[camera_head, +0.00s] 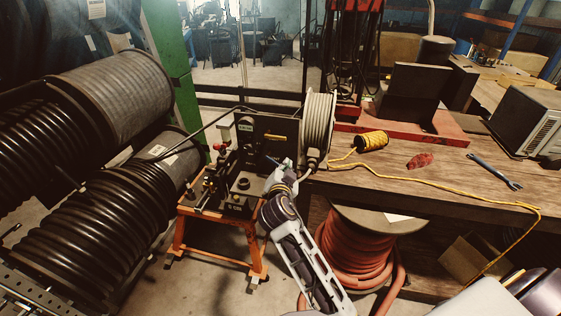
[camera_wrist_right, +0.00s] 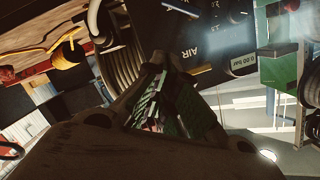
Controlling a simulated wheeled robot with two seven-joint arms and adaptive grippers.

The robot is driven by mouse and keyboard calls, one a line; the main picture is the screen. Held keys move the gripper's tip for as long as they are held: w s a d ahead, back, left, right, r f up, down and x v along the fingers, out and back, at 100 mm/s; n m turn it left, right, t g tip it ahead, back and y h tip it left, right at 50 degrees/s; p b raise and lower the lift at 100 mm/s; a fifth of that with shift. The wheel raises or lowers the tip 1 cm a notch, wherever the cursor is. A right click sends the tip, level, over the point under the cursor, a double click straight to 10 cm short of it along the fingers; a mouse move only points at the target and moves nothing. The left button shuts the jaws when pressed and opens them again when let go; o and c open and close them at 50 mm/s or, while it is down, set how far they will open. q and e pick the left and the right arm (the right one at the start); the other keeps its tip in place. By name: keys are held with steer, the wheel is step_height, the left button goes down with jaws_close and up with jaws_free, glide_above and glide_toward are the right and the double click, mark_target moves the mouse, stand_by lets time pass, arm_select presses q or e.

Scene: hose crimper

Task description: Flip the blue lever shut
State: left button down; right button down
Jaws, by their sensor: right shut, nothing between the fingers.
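The hose crimper (camera_head: 262,130) is a dark machine on an orange stand, with a panel, knobs and a coiled grey hose. A small thin blue piece, seemingly the blue lever (camera_head: 271,159), shows at the front of the machine, just left of my right gripper. My right gripper (camera_head: 286,163) is at the machine's front, shut and with nothing in its fingers. In the right wrist view the gripper (camera_wrist_right: 165,68) points at the dark panel marked AIR (camera_wrist_right: 190,52). I cannot make out the blue lever there, nor tell whether the gripper touches it. My left gripper is not in view.
A wooden workbench (camera_head: 440,185) stands right of the machine, with a yellow rope spool (camera_head: 371,141), a red item (camera_head: 420,160) and a wrench (camera_head: 495,172). Large black hose reels (camera_head: 110,205) crowd the left. A red hose spool (camera_head: 355,255) stands below the bench, beside my right arm.

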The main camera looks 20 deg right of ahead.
steer(key=shift+w, duration=0.1)
stand_by(0.4)
